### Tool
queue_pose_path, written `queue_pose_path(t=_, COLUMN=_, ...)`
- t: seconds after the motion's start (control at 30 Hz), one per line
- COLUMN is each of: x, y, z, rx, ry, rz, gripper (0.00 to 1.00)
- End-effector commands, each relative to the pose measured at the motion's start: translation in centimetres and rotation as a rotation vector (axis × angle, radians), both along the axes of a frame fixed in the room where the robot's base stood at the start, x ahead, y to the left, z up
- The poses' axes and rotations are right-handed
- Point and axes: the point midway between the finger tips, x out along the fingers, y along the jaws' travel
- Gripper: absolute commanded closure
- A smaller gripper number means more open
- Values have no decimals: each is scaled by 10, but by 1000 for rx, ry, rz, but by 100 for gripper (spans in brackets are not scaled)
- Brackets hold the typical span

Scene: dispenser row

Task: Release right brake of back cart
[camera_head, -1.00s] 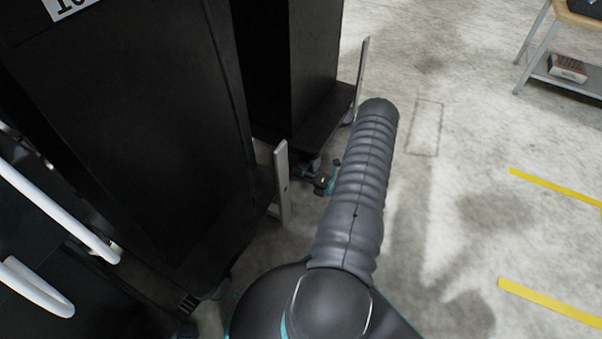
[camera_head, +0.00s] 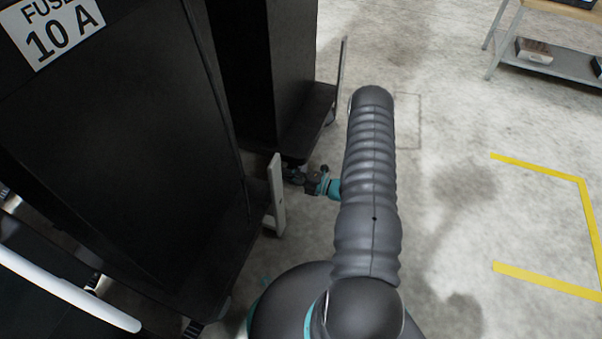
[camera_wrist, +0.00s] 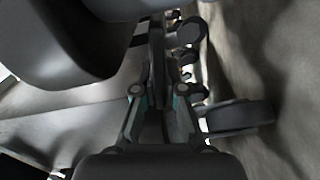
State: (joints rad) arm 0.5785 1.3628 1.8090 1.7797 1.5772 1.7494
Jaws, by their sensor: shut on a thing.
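The back cart (camera_head: 300,75) is a tall black cabinet on a low base, behind a nearer black cart. My gripper (camera_head: 292,174) is low at its near bottom corner, partly hidden by the base and the nearer cart's upright. In the wrist view my gripper (camera_wrist: 159,92) has its two fingers closed around a thin dark part, which I take to be the brake lever (camera_wrist: 156,55) of the back cart. A dark caster wheel (camera_wrist: 240,116) shows just right of the fingers. The lever's exact angle is hard to make out.
The nearer black cart (camera_head: 110,150), labelled "FUSE 10 A" (camera_head: 50,30), stands close at left with a pale upright (camera_head: 278,195) at its corner. Concrete floor on the right is clear, with yellow tape (camera_head: 540,170) and a bench (camera_head: 560,60) beyond.

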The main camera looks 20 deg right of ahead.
Motion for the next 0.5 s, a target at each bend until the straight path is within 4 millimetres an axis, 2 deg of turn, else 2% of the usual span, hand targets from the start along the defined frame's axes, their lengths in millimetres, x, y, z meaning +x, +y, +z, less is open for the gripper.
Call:
queue_pose_path(t=0.13, x=2, y=7, z=1, rx=11, ry=12, rz=10, gripper=100)
queue_pose_path(t=0.47, x=2, y=8, z=2, rx=13, ry=12, rz=13, gripper=100)
queue_pose_path(t=0.5, x=2, y=8, z=2, rx=13, ry=11, rz=13, gripper=83)
